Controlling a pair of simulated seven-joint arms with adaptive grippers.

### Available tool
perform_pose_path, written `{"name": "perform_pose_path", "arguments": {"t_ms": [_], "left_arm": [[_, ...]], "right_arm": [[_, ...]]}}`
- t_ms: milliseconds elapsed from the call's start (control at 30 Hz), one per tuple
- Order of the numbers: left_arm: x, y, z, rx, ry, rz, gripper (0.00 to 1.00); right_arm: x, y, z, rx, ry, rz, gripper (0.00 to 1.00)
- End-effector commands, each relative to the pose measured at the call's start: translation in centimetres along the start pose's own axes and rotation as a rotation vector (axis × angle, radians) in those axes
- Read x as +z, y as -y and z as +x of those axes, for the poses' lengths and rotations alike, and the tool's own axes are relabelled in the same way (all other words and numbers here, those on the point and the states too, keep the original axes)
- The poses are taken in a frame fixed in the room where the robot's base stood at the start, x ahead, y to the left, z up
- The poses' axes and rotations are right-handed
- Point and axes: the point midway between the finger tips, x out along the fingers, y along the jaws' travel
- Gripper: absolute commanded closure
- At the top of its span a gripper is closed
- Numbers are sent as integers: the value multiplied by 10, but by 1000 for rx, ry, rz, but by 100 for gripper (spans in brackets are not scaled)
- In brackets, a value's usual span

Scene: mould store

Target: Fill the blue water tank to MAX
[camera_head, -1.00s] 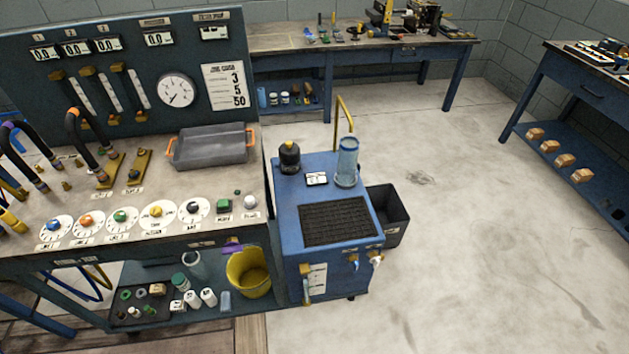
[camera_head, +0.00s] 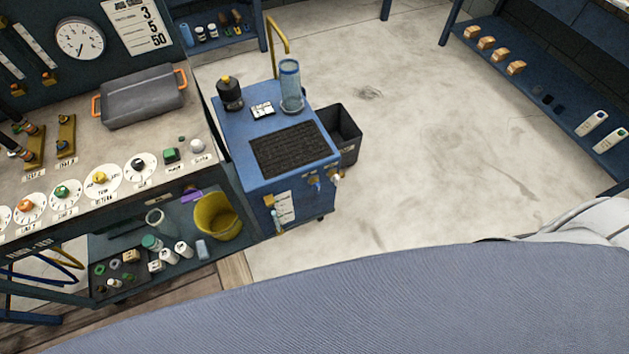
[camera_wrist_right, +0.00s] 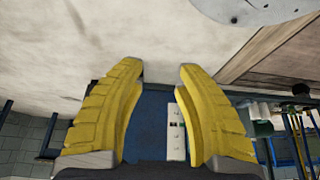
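The blue wheeled tank unit (camera_head: 230,140) stands on the floor at the right end of the bench. A clear blue cylinder (camera_head: 291,87) and a black bottle (camera_head: 229,94) stand on its top behind a dark grate (camera_head: 289,149). Small taps (camera_head: 318,183) and a white label strip (camera_head: 284,206) are on its front. I cannot read a water level or a MAX mark. In the right wrist view my right gripper (camera_wrist_right: 158,70) is open, its yellow fingers apart and nothing between them. Beyond them is a blue panel (camera_wrist_right: 150,130) with a white strip (camera_wrist_right: 176,132). My left gripper is out of view.
A yellow bucket (camera_head: 217,219) sits on the bench's lower shelf, beside several small containers. A grey tray with orange handles (camera_head: 143,97) lies on the bench. A black bin (camera_head: 347,146) stands behind the unit's right side. The floor to the right is clear.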

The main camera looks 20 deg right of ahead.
Motion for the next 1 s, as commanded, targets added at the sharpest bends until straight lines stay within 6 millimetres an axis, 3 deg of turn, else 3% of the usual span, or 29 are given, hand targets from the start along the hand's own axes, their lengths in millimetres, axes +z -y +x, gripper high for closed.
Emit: {"name": "perform_pose_path", "arguments": {"t_ms": [33,200,400,500,567,733,1000], "left_arm": [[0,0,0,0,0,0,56],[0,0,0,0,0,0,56],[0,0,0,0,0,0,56],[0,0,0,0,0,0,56],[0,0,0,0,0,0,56],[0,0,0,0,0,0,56],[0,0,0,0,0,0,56]], "right_arm": [[-39,1,-6,-4,-81,17,66],[-159,0,-40,-13,-335,58,66],[-267,-6,-96,-9,-579,73,66],[-303,-9,-120,1,-666,68,66],[-317,-10,-130,9,-702,61,66],[-320,-12,-130,30,-711,21,66],[-341,-13,-106,34,-712,12,66]]}}
